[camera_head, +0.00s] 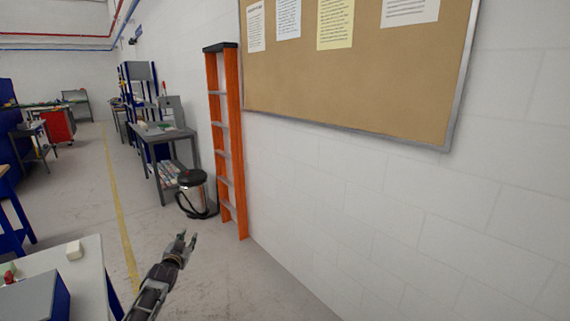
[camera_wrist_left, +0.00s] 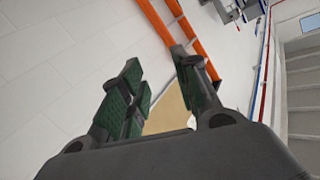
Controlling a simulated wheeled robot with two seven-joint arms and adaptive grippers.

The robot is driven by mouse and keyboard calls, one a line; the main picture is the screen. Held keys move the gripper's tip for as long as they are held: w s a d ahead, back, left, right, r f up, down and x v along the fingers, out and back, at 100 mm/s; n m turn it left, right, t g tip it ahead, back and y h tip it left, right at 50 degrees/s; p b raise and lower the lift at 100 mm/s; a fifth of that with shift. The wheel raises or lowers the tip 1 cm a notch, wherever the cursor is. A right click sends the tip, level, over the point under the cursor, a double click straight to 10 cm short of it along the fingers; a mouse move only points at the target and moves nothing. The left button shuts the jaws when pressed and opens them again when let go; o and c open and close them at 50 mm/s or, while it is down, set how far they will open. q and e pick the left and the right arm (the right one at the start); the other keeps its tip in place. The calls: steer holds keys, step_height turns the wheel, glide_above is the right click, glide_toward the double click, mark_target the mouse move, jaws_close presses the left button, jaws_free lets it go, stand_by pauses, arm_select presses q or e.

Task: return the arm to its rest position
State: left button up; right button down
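My left arm comes up from the bottom of the head view, and its left gripper (camera_head: 188,239) is raised over the floor to the right of the pale table. In the left wrist view the two fingers of this gripper (camera_wrist_left: 161,65) stand apart, with nothing between them. My right gripper does not show in either view.
An orange ladder (camera_head: 235,150) leans on the white wall, beside a bin (camera_head: 195,195). The corkboard (camera_head: 350,75) hangs right. Floor around the gripper is clear.

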arm_select(q)
steer(key=s+d+f+g, duration=0.15)
steer(key=s+f, duration=0.45)
steer(key=f, duration=0.6)
steer(key=s+f+g, duration=0.3)
steer(key=s+f, duration=0.2)
steer(key=f, duration=0.7)
steer(key=s+d+f+g, duration=0.3)
steer(key=s+f, duration=1.4)
steer(key=f, duration=0.2)
steer(key=s+d+f+g, duration=0.1)
steer(key=s+f, duration=0.5)
steer(key=s, duration=0.9)
steer(key=s+d+f+g, duration=0.2)
steer(key=s+f+g, duration=0.2)
steer(key=s, duration=1.1)
steer(key=s+d+f+g+h, duration=0.1)
steer(key=s+d+f+g, duration=0.1)
steer(key=s+f, duration=0.6)
steer(key=s, duration=0.7)
steer(key=shift+s+d+f, duration=0.15)
steer(key=shift+s+f, duration=0.2)
steer(key=shift+g, duration=0.25)
